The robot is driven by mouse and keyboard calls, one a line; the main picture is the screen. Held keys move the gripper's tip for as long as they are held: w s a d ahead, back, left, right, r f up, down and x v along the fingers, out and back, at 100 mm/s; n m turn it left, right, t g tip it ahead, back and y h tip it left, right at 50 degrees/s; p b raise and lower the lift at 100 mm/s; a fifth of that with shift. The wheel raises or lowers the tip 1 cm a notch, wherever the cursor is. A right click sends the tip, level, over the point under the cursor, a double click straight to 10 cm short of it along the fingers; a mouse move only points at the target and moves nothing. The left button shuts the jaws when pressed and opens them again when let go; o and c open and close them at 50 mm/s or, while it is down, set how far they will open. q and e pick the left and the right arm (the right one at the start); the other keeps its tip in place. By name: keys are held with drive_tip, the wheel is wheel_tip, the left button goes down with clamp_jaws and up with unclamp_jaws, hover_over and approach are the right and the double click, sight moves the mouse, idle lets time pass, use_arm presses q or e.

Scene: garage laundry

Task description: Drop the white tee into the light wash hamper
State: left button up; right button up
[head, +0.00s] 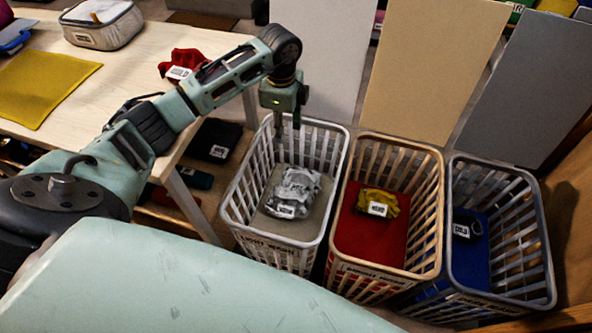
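A crumpled white-grey garment (293,191) with a small label, which looks like the white tee, lies on the beige bottom of the white light wash hamper (232,204). My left gripper (288,127) points down over the back left part of this hamper, above and behind the garment and apart from it. Its two fingers show a small gap and nothing is seen between them. My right gripper is out of view.
A tan hamper (436,197) holds a yellow garment (377,203). A grey hamper (541,262) holds a dark garment (467,226). The wooden table (120,78) at left bears a red garment (183,66), a yellow cloth (45,86) and a grey pouch (103,25). Tall panels stand behind the hampers.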

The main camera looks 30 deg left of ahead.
use_arm(q)
wheel_tip(320, 180, up, 8)
drive_tip(key=shift+f, duration=0.15)
idle(0.5)
